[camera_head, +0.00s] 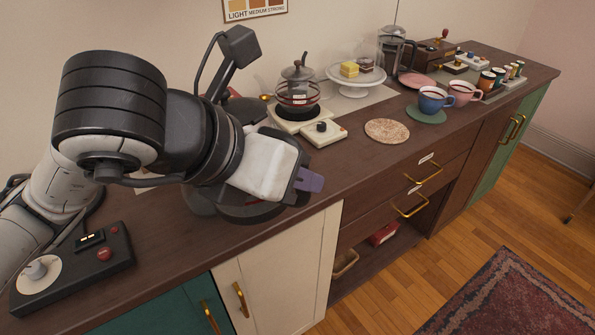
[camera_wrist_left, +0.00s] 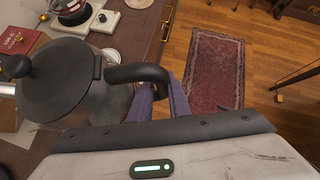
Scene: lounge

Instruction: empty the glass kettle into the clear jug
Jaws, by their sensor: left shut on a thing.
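My left gripper (camera_head: 310,180) reaches over the front edge of the counter, its purple fingers shut on the black handle of the glass kettle. In the left wrist view the kettle (camera_wrist_left: 58,82) shows a black lid with a round knob and a strip of clear glass body; the purple fingers (camera_wrist_left: 172,100) are at its handle. In the head view the gripper and arm hide most of the kettle, and only dark round parts (camera_head: 262,212) show below. I cannot tell whether it is lifted, nor pick out the clear jug for certain. My right gripper is not in view.
A lidded glass pot (camera_head: 298,92) stands on a hot plate (camera_head: 322,133) behind the gripper. A cake stand (camera_head: 352,87), coaster (camera_head: 388,131), blue cup (camera_head: 432,100) and pink cup (camera_head: 463,92) lie to the right. A dark control box (camera_head: 88,262) is at left.

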